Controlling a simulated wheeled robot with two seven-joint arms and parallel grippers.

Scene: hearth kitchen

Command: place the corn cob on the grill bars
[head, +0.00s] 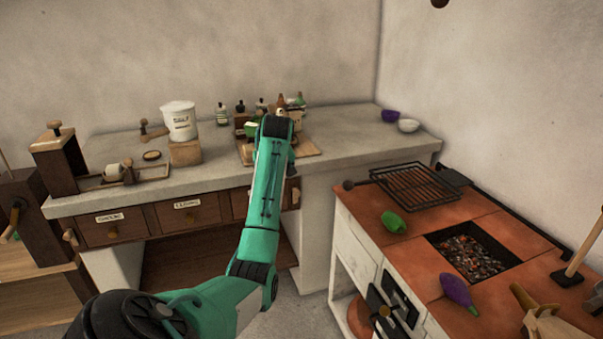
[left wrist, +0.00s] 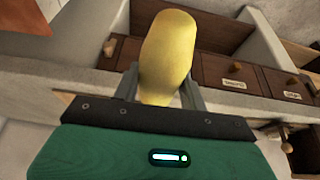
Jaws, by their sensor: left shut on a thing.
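The corn cob (left wrist: 167,48), a thick yellow rounded piece, shows in the left wrist view. My left gripper (left wrist: 160,92) is shut on its lower end, one finger on each side, and the cob sticks out past the fingers. In the head view my left arm reaches over the back counter, and its own end largely hides the gripper and the cob. The grill bars (head: 415,186), a dark wire rack, lie at the back of the orange-topped stove, to the right of the arm and apart from it. My right gripper is in neither view.
The stove top (head: 398,247) holds a green pepper (head: 393,222), a purple eggplant (head: 457,291) and an open pit of embers (head: 472,258). A white canister (head: 179,120) and several bottles stand on the counter (head: 345,132).

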